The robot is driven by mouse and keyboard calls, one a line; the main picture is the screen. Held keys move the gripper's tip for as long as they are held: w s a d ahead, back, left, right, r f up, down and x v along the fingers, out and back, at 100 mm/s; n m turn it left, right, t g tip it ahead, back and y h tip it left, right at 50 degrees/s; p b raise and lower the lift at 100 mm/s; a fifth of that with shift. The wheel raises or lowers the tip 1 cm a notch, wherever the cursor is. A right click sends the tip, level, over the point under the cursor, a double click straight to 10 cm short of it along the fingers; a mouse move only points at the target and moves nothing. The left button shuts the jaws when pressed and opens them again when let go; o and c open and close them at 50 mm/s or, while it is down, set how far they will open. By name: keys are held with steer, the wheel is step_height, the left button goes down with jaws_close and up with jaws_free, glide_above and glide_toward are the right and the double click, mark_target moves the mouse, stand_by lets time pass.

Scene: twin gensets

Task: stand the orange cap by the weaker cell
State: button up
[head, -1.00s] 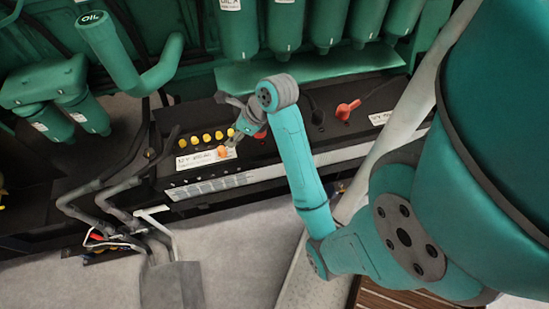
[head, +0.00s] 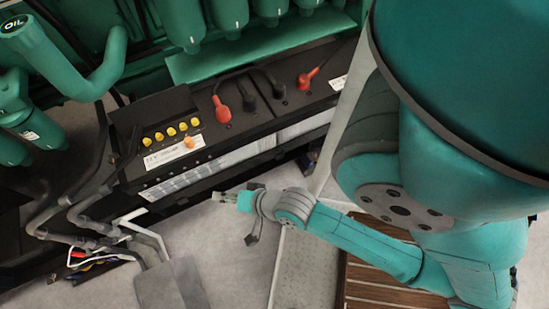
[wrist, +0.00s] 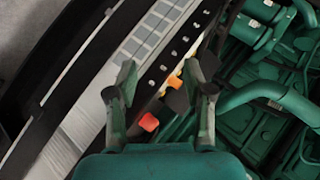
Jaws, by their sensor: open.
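The orange cap (head: 188,143) stands on the near black battery (head: 160,108), at the right part of its white label (head: 172,153) and in front of a row of yellow caps (head: 171,132). Which cell is weaker I cannot tell. My gripper (head: 225,197) is open and empty in front of the battery's near side, clear of the cap. In the wrist view my open gripper (wrist: 160,75) shows over the battery, with a yellow-orange patch and an orange-red patch between and below the fingers; which is the cap is unclear.
Red terminal boots (head: 221,110) and black cables stand to the right on the battery tops. Green engine parts (head: 260,66) overhang behind. Grey pipes (head: 90,220) lie at left.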

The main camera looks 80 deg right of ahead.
steer(key=s+a+r+n+t+y, duration=0.1)
steer(key=s+a+r+n+t, duration=0.3)
steer(key=s+r+n, duration=0.6)
steer(key=s+a+n, duration=0.1)
steer(key=s+n, duration=0.3)
steer(key=n, duration=0.1)
steer(key=shift+a+r+y, duration=0.15)
steer(key=shift+r+y, duration=0.1)
steer(key=shift+y, duration=0.15)
